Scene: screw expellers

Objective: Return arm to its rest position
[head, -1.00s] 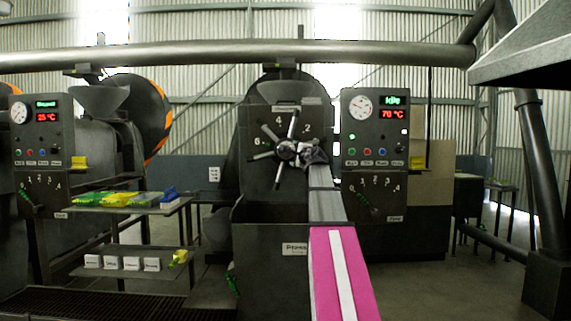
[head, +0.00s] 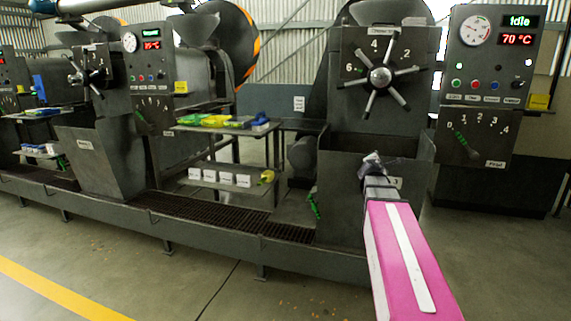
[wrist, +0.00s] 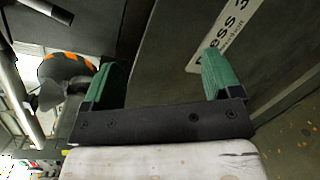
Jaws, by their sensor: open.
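My arm reaches up from the lower right in the head view, with its pink and white link nearest the camera. My gripper (head: 374,160) is at its far end, in front of the nearest press (head: 345,175) and below that press's spoked handwheel (head: 380,77). In the wrist view my gripper (wrist: 160,80) shows two green fingers spread wide apart, with nothing between them. The press's label plate (wrist: 237,32) shows beyond the right finger. The gripper is apart from the handwheel. Whether it touches the press front I cannot tell.
A control panel (head: 487,85) reading Idle and 70 °C stands right of the press. A shelf (head: 215,128) with green, yellow and blue items is to the left, above a lower shelf with white boxes. The floor (head: 130,270) in front is clear.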

